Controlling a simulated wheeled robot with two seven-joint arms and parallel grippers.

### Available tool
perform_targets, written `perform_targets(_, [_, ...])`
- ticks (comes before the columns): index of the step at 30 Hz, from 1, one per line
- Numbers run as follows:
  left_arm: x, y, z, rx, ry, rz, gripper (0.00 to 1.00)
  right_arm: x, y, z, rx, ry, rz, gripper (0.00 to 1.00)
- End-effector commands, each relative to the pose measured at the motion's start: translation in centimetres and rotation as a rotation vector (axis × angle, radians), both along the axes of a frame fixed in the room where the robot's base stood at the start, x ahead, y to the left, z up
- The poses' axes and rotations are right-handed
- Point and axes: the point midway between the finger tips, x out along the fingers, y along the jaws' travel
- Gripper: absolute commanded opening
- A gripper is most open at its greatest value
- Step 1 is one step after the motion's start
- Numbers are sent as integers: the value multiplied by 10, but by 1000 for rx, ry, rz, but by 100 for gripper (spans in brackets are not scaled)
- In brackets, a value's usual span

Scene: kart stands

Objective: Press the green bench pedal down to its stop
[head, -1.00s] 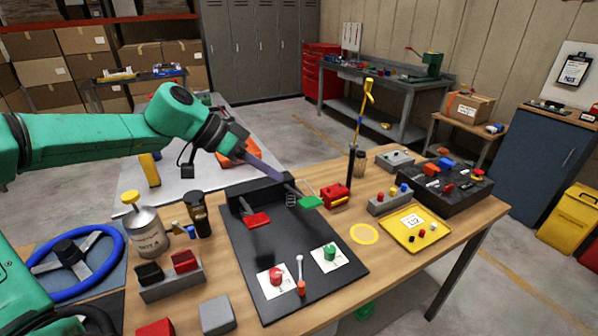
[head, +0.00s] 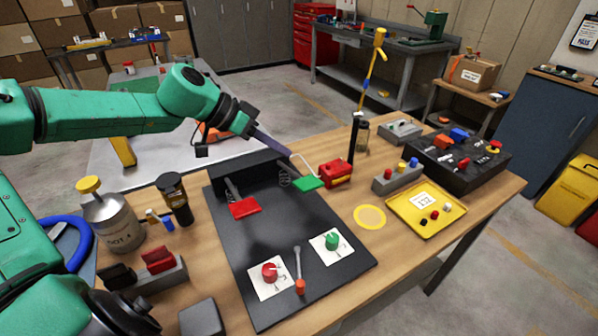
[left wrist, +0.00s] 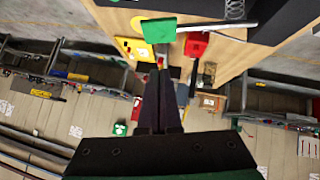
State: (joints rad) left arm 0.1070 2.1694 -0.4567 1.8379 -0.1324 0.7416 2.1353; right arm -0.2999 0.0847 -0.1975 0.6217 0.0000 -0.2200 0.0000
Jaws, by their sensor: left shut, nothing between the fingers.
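The green pedal (head: 308,184) is a flat pad on a thin metal arm on the black bench plate (head: 275,228), with a coil spring (head: 285,181) beside its arm. The pad looks raised above the plate. My left gripper (head: 288,152) is shut and empty, above and behind the pad, with a visible gap in the head view. In the left wrist view the green pedal (left wrist: 158,30) lies just beyond the shut fingertips (left wrist: 160,72); contact cannot be confirmed there. My right gripper is not in view.
A red pedal (head: 244,208) is left of the green one. A red block-shaped device (head: 336,173) stands close to its right. Red and green knobs (head: 332,241) and a small lever (head: 298,272) are at the plate's front. A yellow tray (head: 420,208) is farther right.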

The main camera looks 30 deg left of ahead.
Motion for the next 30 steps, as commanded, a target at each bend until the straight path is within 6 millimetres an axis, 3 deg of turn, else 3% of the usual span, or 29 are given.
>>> perform_targets(7, [26,-28,-39,-2,7,-1,0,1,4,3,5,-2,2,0])
perform_targets(12, [24,-35,-64,-4,4,0,0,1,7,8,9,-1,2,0])
perform_targets(17, [23,-37,-75,-1,1,0,0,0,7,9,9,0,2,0])
perform_targets(26, [22,-38,-77,0,0,0,0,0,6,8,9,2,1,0])
perform_targets(30, [18,-44,-96,-2,3,-2,0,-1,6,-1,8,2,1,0])
